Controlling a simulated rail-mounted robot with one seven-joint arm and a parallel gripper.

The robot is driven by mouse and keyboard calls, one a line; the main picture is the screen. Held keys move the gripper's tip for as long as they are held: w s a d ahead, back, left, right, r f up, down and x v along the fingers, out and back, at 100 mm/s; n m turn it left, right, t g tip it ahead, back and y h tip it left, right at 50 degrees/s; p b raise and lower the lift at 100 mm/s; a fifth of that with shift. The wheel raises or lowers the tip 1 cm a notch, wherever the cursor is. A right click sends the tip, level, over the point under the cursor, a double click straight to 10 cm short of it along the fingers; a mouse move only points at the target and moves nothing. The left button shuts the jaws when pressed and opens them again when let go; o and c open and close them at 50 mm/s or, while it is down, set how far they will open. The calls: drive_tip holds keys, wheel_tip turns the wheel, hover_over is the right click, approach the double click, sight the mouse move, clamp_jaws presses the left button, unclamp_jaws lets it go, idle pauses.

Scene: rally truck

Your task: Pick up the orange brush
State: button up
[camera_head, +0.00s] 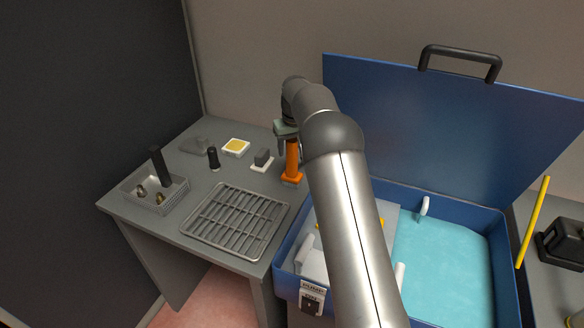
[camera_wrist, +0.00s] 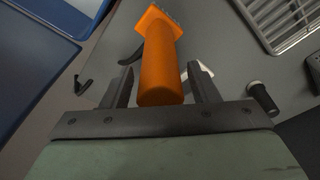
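The orange brush (camera_head: 292,162) stands upright on the grey table near its right edge, beside the blue chest. In the wrist view, its thick orange handle (camera_wrist: 160,62) points toward my gripper. My gripper (camera_wrist: 160,88) is open, with one dark finger on each side of the handle end and gaps between them. In the head view, my gripper (camera_head: 287,143) is at the top of the brush; the arm hides part of this area.
A wire rack (camera_head: 238,220) lies on the table's front. A perforated tray (camera_head: 152,193), a black cylinder (camera_head: 213,158), a white-and-yellow block (camera_head: 236,147) and a dark block on a white base (camera_head: 262,160) stand nearby. The open blue chest (camera_head: 505,262) holds turquoise liquid.

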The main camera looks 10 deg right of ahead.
clamp_jaws()
drive_tip(key=shift+r, duration=0.2)
drive_tip(key=shift+r, duration=0.6)
drive_tip(key=s+d+r+b, duration=0.2)
drive_tip(key=s+r+b, duration=0.3)
drive_tip(key=s+r, duration=0.6)
drive_tip(key=s, duration=0.2)
drive_tip(key=shift+s+d+r+b, duration=0.15)
drive_tip(key=shift+s+r+b, duration=0.15)
drive_tip(key=shift+s, duration=0.1)
